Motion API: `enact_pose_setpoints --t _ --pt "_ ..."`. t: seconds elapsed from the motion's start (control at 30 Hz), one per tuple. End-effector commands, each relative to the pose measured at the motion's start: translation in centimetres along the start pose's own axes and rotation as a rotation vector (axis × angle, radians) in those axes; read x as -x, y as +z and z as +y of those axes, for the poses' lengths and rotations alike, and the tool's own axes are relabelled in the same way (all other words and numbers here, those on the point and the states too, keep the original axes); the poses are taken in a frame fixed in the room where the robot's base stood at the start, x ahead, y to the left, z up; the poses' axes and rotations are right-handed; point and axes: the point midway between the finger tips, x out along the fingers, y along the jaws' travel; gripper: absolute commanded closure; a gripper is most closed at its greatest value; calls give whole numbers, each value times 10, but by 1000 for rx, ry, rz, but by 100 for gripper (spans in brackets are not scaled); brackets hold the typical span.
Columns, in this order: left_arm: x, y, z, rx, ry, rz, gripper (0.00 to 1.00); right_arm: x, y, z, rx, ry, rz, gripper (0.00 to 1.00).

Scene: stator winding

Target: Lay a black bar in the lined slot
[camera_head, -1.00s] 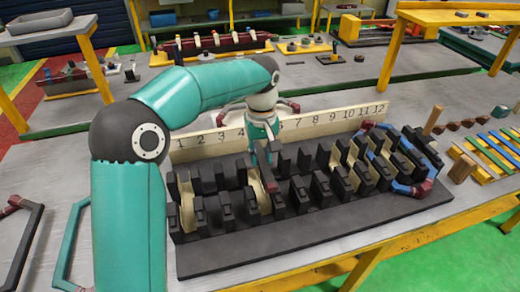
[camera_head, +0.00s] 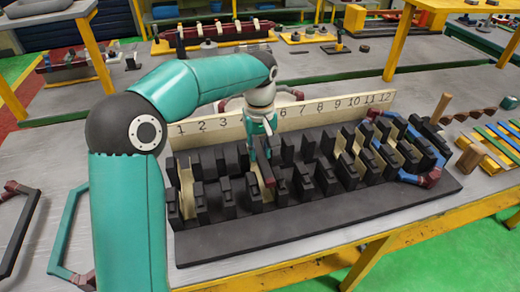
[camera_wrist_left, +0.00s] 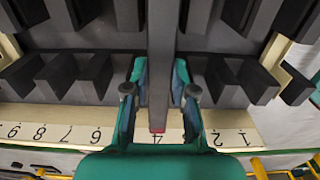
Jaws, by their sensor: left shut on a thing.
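My left gripper (camera_head: 263,146) is shut on a black bar (camera_head: 262,170) with a dark red end, above the black slotted stator block (camera_head: 320,222). In the left wrist view the bar (camera_wrist_left: 160,60) runs lengthwise between the two fingers (camera_wrist_left: 160,95), its red end towards the number board. It lies over the row around numbers 4 and 5, in line with the slots. Pale cream liners show in several slots, one near the left end (camera_head: 187,185). The bar and teeth hide much of the slot beneath; I cannot tell how deep the bar sits. My right gripper is out of view.
The cream number board (camera_head: 290,117) stands along the block's far side. A blue coil with dark red ends (camera_head: 425,178) sits at the block's right end. A teal coil (camera_head: 66,235) lies left. Colored strips (camera_head: 490,150) lie at the right.

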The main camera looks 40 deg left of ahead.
Motion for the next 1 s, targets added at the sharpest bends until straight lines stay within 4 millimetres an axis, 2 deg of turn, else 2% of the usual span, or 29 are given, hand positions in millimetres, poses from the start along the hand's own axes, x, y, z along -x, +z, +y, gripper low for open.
enact_pose_setpoints --t 0.37,1.0 --pt "-3 0 -1 1 0 0 100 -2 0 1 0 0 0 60" --pt "-21 0 -1 1 0 0 100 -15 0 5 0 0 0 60"
